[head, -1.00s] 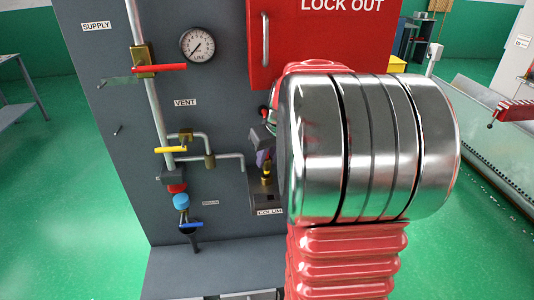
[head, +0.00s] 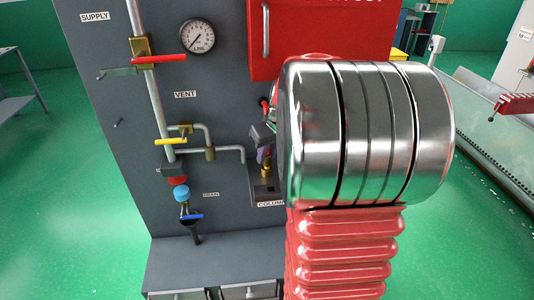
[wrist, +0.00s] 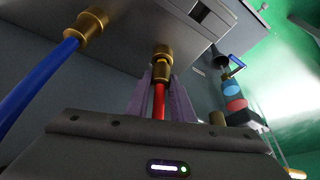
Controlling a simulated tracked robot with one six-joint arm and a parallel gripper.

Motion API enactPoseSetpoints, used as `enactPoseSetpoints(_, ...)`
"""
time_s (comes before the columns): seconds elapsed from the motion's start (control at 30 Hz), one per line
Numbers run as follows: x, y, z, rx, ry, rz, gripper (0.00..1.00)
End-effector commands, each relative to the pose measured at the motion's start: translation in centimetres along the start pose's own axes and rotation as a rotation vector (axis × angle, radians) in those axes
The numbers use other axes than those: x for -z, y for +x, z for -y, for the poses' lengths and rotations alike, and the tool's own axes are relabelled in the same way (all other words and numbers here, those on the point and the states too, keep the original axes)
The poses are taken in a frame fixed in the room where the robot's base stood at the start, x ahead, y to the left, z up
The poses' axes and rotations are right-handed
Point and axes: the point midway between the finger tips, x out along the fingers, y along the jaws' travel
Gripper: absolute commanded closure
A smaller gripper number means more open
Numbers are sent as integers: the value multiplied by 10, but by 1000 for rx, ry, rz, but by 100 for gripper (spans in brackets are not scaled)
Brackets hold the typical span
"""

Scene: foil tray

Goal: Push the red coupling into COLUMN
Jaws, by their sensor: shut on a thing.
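In the wrist view, the red coupling shows as a red hose (wrist: 158,100) with a brass end (wrist: 163,68) between the two purple fingers of my gripper (wrist: 161,88). The fingers are shut on it. Its brass end lines up with a brass fitting (wrist: 162,51) on a grey box and appears to meet it; I cannot tell how deep it sits. In the head view, my gripper (head: 263,153) is partly hidden behind my arm. It is just above a brass piece (head: 266,172) at the grey block over the COLUMN label (head: 270,203).
A blue hose (wrist: 40,82) with a brass end (wrist: 90,24) is beside the coupling in the wrist view. The panel carries a gauge (head: 197,36), a red valve lever (head: 160,58), a yellow lever (head: 171,141), a blue drain lever (head: 191,216) and a red cabinet (head: 310,40).

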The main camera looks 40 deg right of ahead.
Motion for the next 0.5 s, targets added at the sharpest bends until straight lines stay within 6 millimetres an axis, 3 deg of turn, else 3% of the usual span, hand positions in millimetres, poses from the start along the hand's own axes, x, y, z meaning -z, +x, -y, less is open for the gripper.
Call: enactPoseSetpoints(0.5,-3,7,0,0,0,0,100)
